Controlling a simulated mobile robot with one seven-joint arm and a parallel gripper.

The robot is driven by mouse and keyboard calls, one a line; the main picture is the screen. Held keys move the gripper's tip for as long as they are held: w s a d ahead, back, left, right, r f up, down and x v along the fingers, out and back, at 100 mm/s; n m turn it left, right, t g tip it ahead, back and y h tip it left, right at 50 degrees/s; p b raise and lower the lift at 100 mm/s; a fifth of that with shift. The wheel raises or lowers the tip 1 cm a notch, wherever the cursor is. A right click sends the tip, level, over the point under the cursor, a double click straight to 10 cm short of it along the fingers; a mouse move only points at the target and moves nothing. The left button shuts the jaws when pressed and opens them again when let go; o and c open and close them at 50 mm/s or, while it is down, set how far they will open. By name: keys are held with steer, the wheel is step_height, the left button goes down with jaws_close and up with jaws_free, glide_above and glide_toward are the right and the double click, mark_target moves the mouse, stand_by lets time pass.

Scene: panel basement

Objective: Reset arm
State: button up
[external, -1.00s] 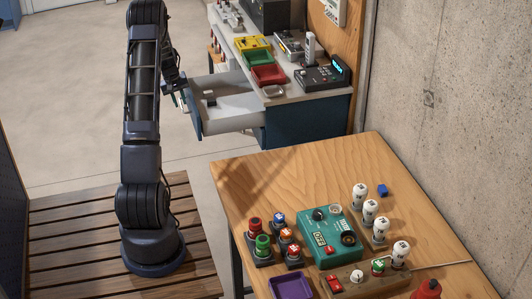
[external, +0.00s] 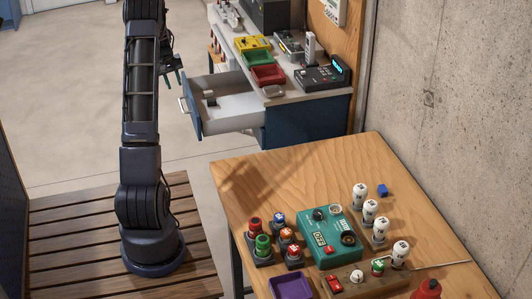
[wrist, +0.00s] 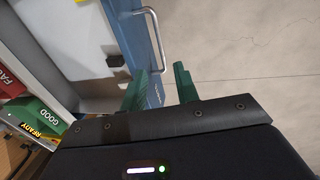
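My arm rises from its base on the slatted wooden platform. My gripper (external: 174,72) is above and beside the open drawer (external: 230,112), clear of its handle (external: 184,107). In the wrist view my gripper (wrist: 160,88) shows two green fingers spread apart with nothing between them. The blue drawer front (wrist: 138,45) and its metal handle (wrist: 158,38) lie beyond the fingers.
The wooden table (external: 330,165) carries a teal tester (external: 330,236), several bulbs and a purple tray (external: 291,286). Open floor (external: 80,100) lies to the left.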

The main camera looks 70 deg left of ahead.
steer(key=shift+s+r, duration=0.2)
steer(key=shift+r, duration=0.5)
